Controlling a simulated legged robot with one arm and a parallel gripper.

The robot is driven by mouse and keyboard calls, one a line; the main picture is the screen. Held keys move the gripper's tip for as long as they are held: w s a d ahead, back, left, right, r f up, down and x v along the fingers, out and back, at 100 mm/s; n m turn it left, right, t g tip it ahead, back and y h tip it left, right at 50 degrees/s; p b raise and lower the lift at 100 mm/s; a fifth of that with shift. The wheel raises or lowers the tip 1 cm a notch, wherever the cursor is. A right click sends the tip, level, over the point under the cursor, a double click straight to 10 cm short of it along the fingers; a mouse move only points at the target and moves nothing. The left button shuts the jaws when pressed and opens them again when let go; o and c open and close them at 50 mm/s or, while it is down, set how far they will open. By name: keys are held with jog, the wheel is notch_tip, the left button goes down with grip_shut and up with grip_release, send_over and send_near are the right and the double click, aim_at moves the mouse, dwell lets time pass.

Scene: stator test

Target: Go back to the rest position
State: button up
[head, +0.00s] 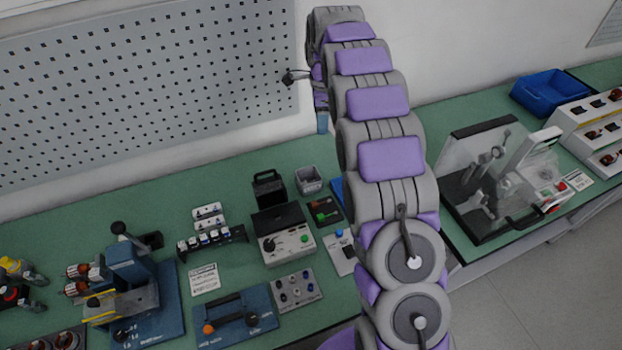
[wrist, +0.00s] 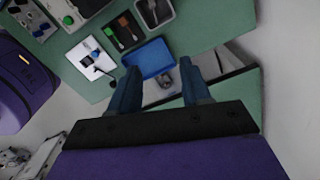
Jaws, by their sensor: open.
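My arm, grey with purple pads, rises through the middle of the head view and bends over at the top. My gripper shows in the wrist view (wrist: 155,92) as two blue fingers set apart, with nothing between them held. The fingers point at the bench from above. A blue tray (wrist: 148,58) lies on the green bench beyond the fingertips, with a small grey part at its lower right edge. In the head view the gripper is mostly hidden behind the arm; only a bit of blue (head: 322,123) shows below the wrist.
The green bench (head: 160,220) holds a control box (head: 283,235), a blue fixture (head: 130,285) and a switch panel (head: 293,290). A clear-guarded machine (head: 500,180) and a blue bin (head: 548,90) stand right of my arm. A perforated board (head: 150,90) covers the back wall.

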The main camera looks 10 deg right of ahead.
jog(key=s+a+r+n, duration=0.1)
jog(key=s+r+n, duration=0.4)
jog(key=s, duration=0.6)
jog(key=s+a+r+n, duration=0.1)
jog(key=s+r+n, duration=0.35)
jog(key=s, duration=0.65)
jog(key=s+f+n, duration=0.1)
jog(key=s+n, duration=0.2)
jog(key=s, duration=0.6)
jog(key=s+f+n+g, duration=0.1)
jog(key=s+f+n, duration=0.1)
jog(key=s, duration=0.7)
jog(key=s+f+n, duration=0.2)
jog(key=s+n, duration=0.3)
jog(key=s, duration=0.4)
jog(key=shift+s+f+g, duration=0.15)
jog(key=shift+f+g, duration=0.1)
jog(key=shift+g, duration=0.15)
jog(key=shift+a, duration=0.15)
jog(key=shift+c, duration=0.4)
